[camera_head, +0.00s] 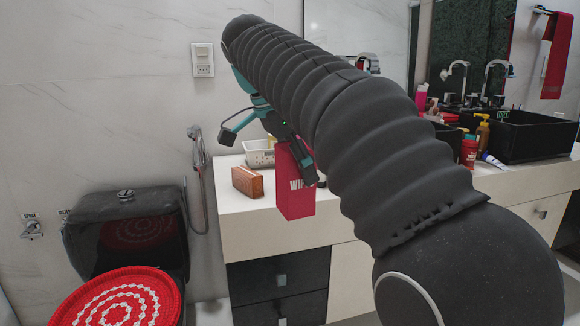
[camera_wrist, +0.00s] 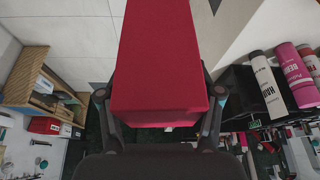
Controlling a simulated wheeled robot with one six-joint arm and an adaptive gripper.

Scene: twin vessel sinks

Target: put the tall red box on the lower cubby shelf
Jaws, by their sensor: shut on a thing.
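The tall red box (camera_head: 295,196) hangs upright from my gripper (camera_head: 283,142), in front of the white counter's edge. My gripper is shut on the upper part of the box. In the wrist view the red box (camera_wrist: 162,60) fills the middle, with a dark finger on each side of it. A wooden shelf unit with compartments (camera_wrist: 42,90) shows at the left of the wrist view and holds small things. I cannot tell which of its compartments is the lower one. My arm hides part of the counter in the head view.
A brown box (camera_head: 247,181) and a white basket (camera_head: 260,153) stand on the counter (camera_head: 240,222) near the red box. Black sinks (camera_head: 535,137) and bottles stand at the right. A black toilet (camera_head: 125,230) and a red round mat (camera_head: 120,300) are at the left.

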